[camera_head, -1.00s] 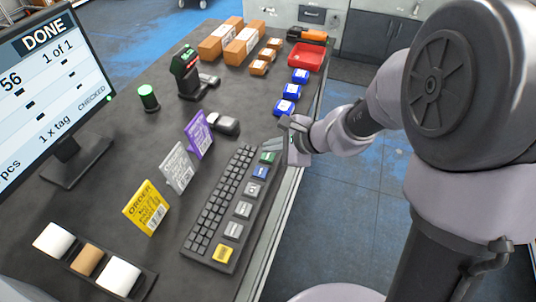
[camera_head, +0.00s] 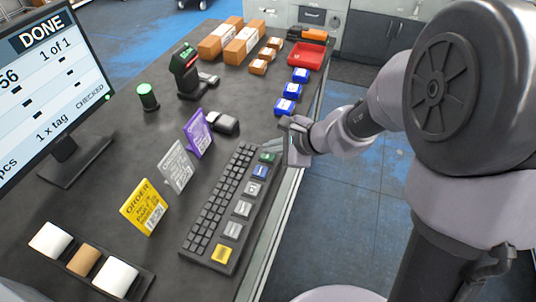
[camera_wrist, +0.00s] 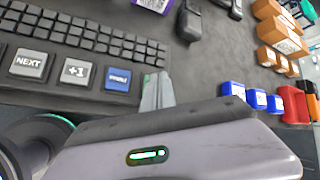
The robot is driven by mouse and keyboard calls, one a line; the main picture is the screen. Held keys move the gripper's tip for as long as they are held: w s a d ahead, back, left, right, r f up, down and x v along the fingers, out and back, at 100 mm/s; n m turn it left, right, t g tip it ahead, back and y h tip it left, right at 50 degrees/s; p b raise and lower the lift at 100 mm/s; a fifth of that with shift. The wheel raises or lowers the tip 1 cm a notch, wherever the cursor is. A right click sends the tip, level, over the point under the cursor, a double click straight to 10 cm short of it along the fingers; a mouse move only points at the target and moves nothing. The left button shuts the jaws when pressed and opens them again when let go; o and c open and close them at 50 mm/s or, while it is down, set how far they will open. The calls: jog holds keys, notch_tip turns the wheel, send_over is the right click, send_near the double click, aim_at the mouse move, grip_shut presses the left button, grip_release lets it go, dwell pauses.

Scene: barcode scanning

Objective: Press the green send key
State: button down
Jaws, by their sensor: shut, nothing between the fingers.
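The green key (camera_head: 268,157) is at the far end of the large-key column on the dark keyboard (camera_head: 212,212). My gripper (camera_head: 279,145) is shut and empty, with its fingertips close to the green key. In the wrist view the shut fingers (camera_wrist: 156,91) point down at the keyboard end beside the blue key (camera_wrist: 118,79). They hide most of the green key there. I cannot tell whether the fingertips touch it. The monitor (camera_head: 50,90) reads DONE, 1 of 1, CHECKED.
Order cards in yellow (camera_head: 144,207), grey (camera_head: 176,167) and purple (camera_head: 198,135) stand left of the keyboard. Blue boxes (camera_head: 285,106) and a red tray (camera_head: 306,57) lie beyond my gripper. A scanner on a stand (camera_head: 187,75) is farther back.

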aim_at(271, 156)
jog(key=shift+f+b, duration=0.45)
jog(key=shift+b, duration=0.1)
dwell(0.4)
jog(key=shift+r, duration=0.1)
jog(key=shift+r+p, duration=0.65)
jog(key=shift+r, duration=0.15)
notch_tip(271, 156, up, 5)
jog(key=p, duration=0.4)
dwell(0.7)
